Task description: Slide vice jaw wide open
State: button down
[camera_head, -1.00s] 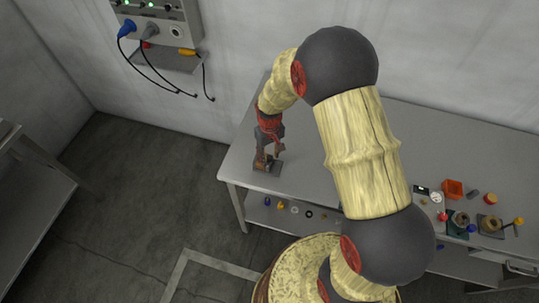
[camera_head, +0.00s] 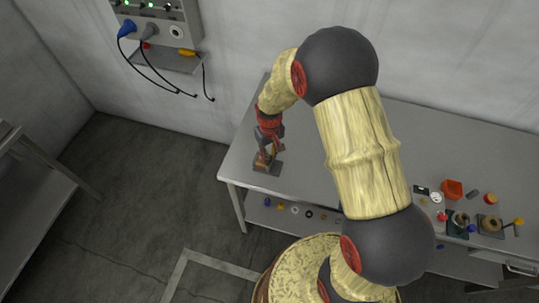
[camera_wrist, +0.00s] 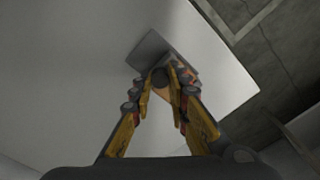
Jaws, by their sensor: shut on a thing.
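The vice (camera_head: 267,165) is a small dark block with an orange-brown part on a grey base plate, near the left end of the grey bench. My gripper (camera_head: 265,152) reaches down onto it from above. In the wrist view the vice (camera_wrist: 187,68) shows beyond the fingertips, with a dark round part between them. My gripper (camera_wrist: 162,90) has its yellow fingers closed in on that dark part. The fingers hide much of the vice, and I cannot tell how far apart its jaws are.
The bench top (camera_head: 310,165) is clear around the vice. Its left edge is close by. A control panel (camera_head: 160,22) with cables hangs on the wall at the upper left.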

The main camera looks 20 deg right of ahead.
dwell(0.3)
jog(key=shift+s+d, duration=0.35)
jog(key=shift+d, duration=0.1)
jog(key=c, duration=1.7)
grip_release()
notch_tip(320, 180, up, 12)
jog(key=shift+s, duration=0.1)
